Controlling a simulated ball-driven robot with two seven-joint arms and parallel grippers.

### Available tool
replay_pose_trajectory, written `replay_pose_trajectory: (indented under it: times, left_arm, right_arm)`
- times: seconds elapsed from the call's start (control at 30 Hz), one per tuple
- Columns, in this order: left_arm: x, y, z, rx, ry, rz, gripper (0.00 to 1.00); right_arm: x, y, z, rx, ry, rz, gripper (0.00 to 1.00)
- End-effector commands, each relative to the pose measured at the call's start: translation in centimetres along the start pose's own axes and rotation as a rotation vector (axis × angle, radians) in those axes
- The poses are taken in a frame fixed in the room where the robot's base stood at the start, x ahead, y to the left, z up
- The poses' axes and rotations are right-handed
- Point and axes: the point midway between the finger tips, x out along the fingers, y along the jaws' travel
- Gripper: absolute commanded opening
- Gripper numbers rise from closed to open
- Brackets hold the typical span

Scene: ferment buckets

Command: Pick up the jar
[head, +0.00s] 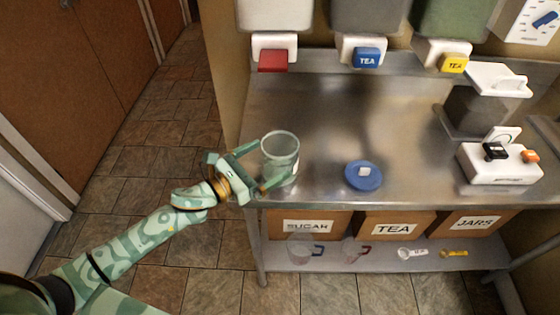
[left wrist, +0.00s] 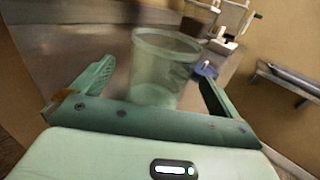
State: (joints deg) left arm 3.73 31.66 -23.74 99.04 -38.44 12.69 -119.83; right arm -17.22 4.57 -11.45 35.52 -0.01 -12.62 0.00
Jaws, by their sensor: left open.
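The jar (head: 281,153) is a clear, greenish glass with a wide open mouth, upright at the left end of the steel counter. In the left wrist view the jar (left wrist: 160,68) stands between the two fingers. My left gripper (head: 266,166) is open around the jar, with one finger on each side. In the left wrist view, my left gripper (left wrist: 155,88) shows gaps between its fingers and the glass. My right gripper is not in view.
A blue saucer-like disc (head: 364,177) with a white piece lies right of the jar. A white device (head: 498,163) and a scale-like stand (head: 478,108) are farther right. Dispensers with red (head: 273,60), blue and yellow taps hang behind. Boxes and measuring cups sit on the lower shelf (head: 340,262).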

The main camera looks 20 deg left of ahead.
Motion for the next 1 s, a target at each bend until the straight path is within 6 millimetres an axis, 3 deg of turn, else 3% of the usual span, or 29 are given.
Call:
replay_pose_trajectory:
  times: [0.23, 0.53, 0.73, 1.0]
  left_arm:
    - [3.9, -0.2, 0.0, 0.001, -0.002, 0.0, 1.0]
    - [4.5, -0.2, -0.1, 0.0, 0.0, -0.001, 1.0]
    - [4.5, -0.2, -0.1, 0.0, -0.001, -0.001, 0.45]
    - [4.5, -0.2, 0.1, 0.001, -0.002, -0.001, 0.45]
  right_arm:
    - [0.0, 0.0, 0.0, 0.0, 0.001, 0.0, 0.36]
    - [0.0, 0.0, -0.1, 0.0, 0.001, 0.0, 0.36]
    - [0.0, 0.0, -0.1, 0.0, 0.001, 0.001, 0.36]
    - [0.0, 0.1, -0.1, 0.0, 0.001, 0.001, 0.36]
